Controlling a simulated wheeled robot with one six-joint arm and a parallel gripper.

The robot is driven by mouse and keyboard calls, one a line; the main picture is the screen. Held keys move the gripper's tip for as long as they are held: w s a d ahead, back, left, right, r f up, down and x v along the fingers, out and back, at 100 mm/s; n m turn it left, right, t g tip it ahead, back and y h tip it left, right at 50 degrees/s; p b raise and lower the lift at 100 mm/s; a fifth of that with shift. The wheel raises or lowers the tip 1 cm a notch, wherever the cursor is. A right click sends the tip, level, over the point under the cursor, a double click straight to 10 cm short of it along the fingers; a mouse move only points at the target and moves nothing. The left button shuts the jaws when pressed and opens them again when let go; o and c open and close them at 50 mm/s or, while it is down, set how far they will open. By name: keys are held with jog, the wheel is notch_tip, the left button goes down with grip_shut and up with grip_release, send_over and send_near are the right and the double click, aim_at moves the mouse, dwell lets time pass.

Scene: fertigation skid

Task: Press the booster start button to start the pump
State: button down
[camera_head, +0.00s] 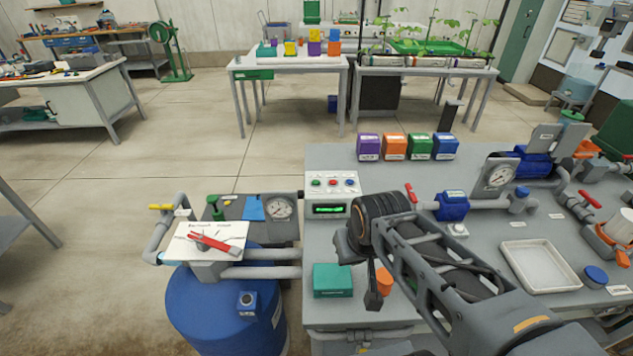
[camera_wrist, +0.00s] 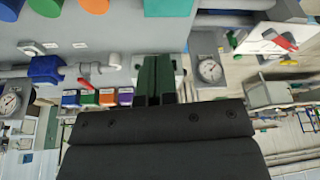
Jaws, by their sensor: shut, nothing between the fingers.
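A white control box (camera_head: 333,201) stands at the left edge of the grey bench in the head view. It carries a green button (camera_head: 316,183), a red button (camera_head: 332,182), a blue button (camera_head: 349,182) and a lit green display. Its labels are too small to read. Contact is not visible.
A teal box (camera_head: 333,281) and an orange cup (camera_head: 384,281) lie near my arm. A gauge (camera_head: 279,208) and pipes above the blue tank (camera_head: 210,307) stand left of the control box. Several coloured containers (camera_head: 407,147) line the bench's back edge. A white tray (camera_head: 538,267) lies right.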

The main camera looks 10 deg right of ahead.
jog(key=w+a+r+m+t+y+p, duration=0.1)
jog(key=w+a+r+m+y+p, duration=0.2)
jog(key=w, duration=0.7)
jog(key=w+r+m+y+p, duration=0.1)
jog(key=w+r+m+p, duration=0.35)
jog(key=w, duration=0.55)
jog(key=w+d+f+m+t+p, duration=0.1)
jog(key=w+f+m+p, duration=0.2)
jog(key=w+m, duration=0.3)
jog(key=w+d+f+m+t+p, duration=0.2)
jog(key=w+f+m+p, duration=0.2)
jog(key=w, duration=0.9)
jog(key=f+m, duration=0.1)
jog(key=m, duration=0.2)
jog(key=shift+w+d+y, duration=0.2)
jog(key=shift+d+y, duration=0.05)
jog(key=shift+y, duration=0.05)
jog(key=shift+f+m, duration=0.15)
jog(key=shift+m, duration=0.1)
jog(key=b, duration=0.6)
send_over(315, 183)
notch_tip(315, 183, down, 8)
jog(key=shift+w+r, duration=0.1)
jog(key=shift+r, duration=0.1)
jog(key=shift+f+b, duration=0.5)
jog(key=shift+b, duration=0.05)
